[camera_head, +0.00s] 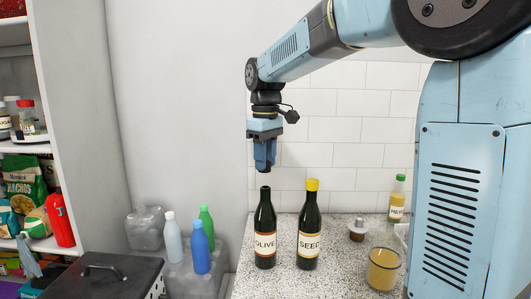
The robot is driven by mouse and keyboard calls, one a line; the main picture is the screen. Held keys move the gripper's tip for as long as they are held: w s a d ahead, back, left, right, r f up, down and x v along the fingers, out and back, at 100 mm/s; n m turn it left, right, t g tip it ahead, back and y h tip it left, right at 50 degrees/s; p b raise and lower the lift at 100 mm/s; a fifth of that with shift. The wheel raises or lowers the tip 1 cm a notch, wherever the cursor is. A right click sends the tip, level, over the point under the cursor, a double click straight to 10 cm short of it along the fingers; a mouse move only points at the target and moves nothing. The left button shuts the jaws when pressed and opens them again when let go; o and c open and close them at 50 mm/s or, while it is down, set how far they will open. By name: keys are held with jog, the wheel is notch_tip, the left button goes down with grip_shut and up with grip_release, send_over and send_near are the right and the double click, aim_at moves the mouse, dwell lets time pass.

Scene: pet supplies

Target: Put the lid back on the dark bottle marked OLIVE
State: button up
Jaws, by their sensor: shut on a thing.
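The dark bottle marked OLIVE (265,228) stands upright on the speckled counter, its open-looking dark mouth uncapped. My gripper (264,162) points down above this bottle, with a small gap between its tips and the bottle's mouth. It is shut on a small dark thing that looks like the lid; the fingers mostly hide it. In this view the gripper is nearly in line with the bottle's neck; depth is hard to judge.
A dark bottle marked SEED (309,230) with a yellow cap stands close on the right. Plastic bottles (200,247) stand left of the counter (335,282).

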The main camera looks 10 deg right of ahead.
jog(key=shift+s+f, duration=0.1)
jog(key=shift+f, duration=2.1)
jog(key=shift+s+d+r, duration=0.1)
dwell(1.0)
jog(key=o, duration=1.1)
jog(key=shift+o, duration=0.3)
jog(key=o, duration=0.4)
